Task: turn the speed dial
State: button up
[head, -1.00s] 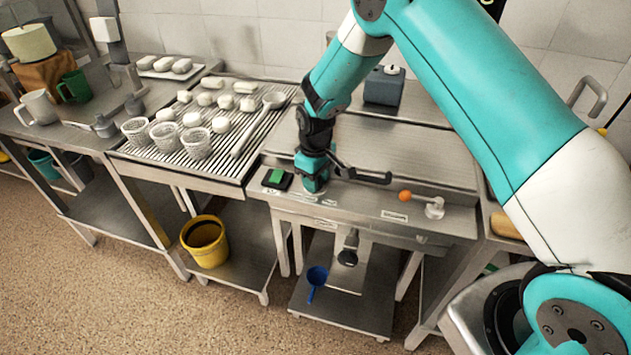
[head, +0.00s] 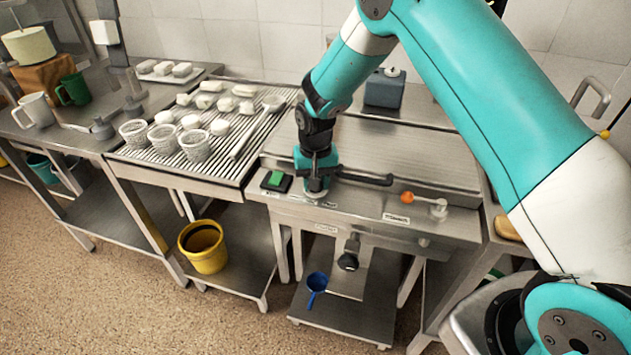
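I cannot make out the speed dial; the gripper and wrist cover that part of the strip. A small pale round edge shows at the gripper's tip, but I cannot tell whether it is the dial. The fingers are dark and too small to tell whether they are open, shut or touching anything.
A slatted rack (head: 235,155) with baskets and white pieces stands to the left. A dark container (head: 384,90) stands behind. The floor in front is clear.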

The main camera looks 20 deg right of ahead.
jog(key=shift+m, duration=0.3)
dwell(0.4)
jog(key=o, duration=0.9)
jog(key=shift+r+b, duration=1.05)
jog(key=shift+r, duration=7.7)
